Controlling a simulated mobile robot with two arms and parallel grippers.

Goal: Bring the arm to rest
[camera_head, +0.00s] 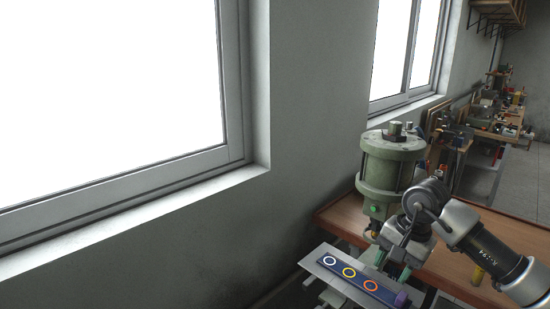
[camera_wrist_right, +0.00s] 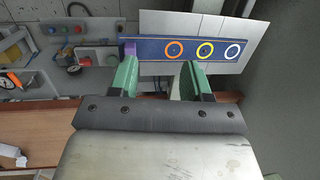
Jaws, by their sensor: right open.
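My right gripper (camera_head: 394,264) is open, with its green fingers apart. It hangs in front of the green pneumatic cylinder (camera_head: 391,165), over the far side of a metal plate (camera_head: 318,262). In the right wrist view the gripper (camera_wrist_right: 158,72) shows nothing between its fingers. A blue strip (camera_head: 360,282) with white, yellow and orange rings lies on the plate; it also shows in the right wrist view (camera_wrist_right: 148,50). A purple block (camera_head: 402,299) sits at the strip's orange-ring end, near the left fingertip in the wrist view. My left gripper is not in view.
A brown wooden bench (camera_head: 458,262) carries the machine. A panel with coloured buttons (camera_wrist_right: 75,28) and a gauge (camera_wrist_right: 75,68) show in the right wrist view. A grey wall and windows stand at left; cluttered benches (camera_head: 490,120) stand far back right.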

